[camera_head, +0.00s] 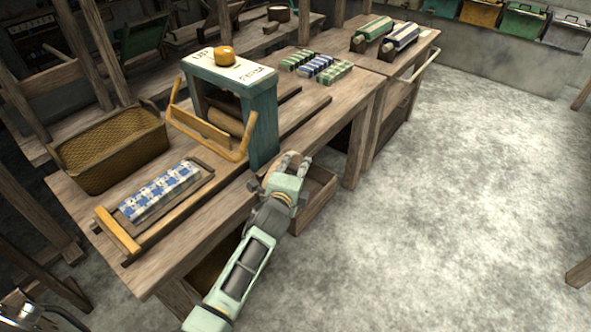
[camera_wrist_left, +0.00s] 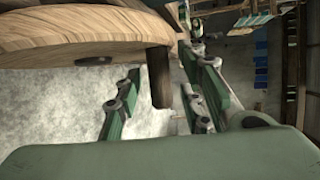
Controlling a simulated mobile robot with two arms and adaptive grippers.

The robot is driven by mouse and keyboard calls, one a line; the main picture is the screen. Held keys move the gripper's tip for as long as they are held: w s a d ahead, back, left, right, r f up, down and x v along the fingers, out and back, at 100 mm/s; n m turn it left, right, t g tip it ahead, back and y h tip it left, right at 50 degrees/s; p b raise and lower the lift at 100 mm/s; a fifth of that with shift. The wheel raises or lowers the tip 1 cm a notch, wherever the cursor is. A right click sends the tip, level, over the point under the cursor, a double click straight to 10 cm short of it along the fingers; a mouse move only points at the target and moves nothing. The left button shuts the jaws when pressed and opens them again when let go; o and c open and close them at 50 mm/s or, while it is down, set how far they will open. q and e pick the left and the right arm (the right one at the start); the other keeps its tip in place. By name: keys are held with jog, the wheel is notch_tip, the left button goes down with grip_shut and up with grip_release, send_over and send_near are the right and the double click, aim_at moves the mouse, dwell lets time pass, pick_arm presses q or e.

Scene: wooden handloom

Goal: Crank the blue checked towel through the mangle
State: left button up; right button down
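The mangle (camera_head: 262,128) is a teal frame with a white top, an orange knob (camera_head: 224,55) and a wooden roller (camera_head: 226,121). The blue checked towel (camera_head: 160,188) lies flat on a wooden board (camera_head: 200,181) in front of it. My left gripper (camera_head: 293,160) is at the mangle's near right side, beside the crank. In the left wrist view, the round wooden crank disc (camera_wrist_left: 80,32) is at upper left. Its peg (camera_wrist_left: 160,78) stands between the open fingers, with gaps visible on both sides. My right gripper is not identifiable.
A wicker basket (camera_head: 110,150) stands left of the mangle. Several rolled cloths (camera_head: 318,66) lie behind it on the wooden bench (camera_head: 195,231). An open wooden drawer or box (camera_head: 314,200) is below my left gripper. The floor at right is clear.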

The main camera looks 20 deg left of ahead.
pick_arm(q)
jog(key=shift+f, duration=0.1)
grip_shut()
jog(key=shift+f, duration=0.1)
